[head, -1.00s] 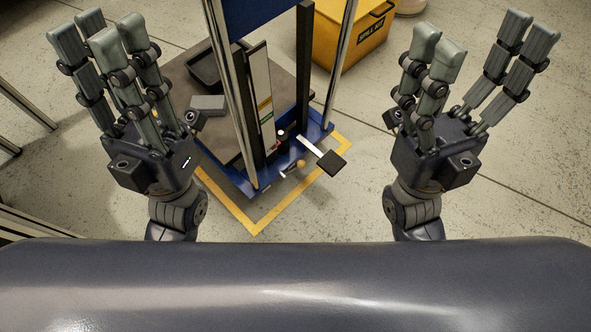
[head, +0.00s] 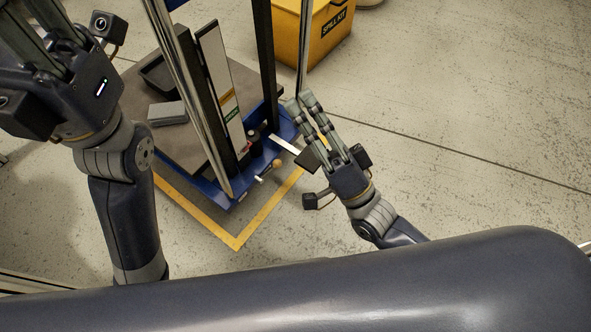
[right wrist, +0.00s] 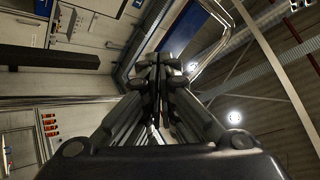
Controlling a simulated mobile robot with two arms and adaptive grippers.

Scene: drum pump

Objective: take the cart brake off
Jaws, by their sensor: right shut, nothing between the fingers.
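The cart is a blue-framed lift cart with upright posts; its blue base (head: 222,196) shows in the head view. A pale flat lever (head: 284,143) sticks out of the base to the right and ends in a black pad (head: 306,160). A short rod with a tan knob (head: 276,163) sits beside it. I cannot tell which of these is the brake. My right gripper (head: 303,106) is shut and empty, its fingers over or beside the black pad; contact is unclear. In the right wrist view its fingers (right wrist: 165,75) are together. My left gripper (head: 40,40) is at upper left, fingertips cut off.
A yellow spill kit box (head: 312,35) stands behind the cart. A grey block (head: 167,113) and a dark tray (head: 160,72) lie on the cart's platform. Yellow floor tape (head: 237,240) borders the cart. The floor at right is clear.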

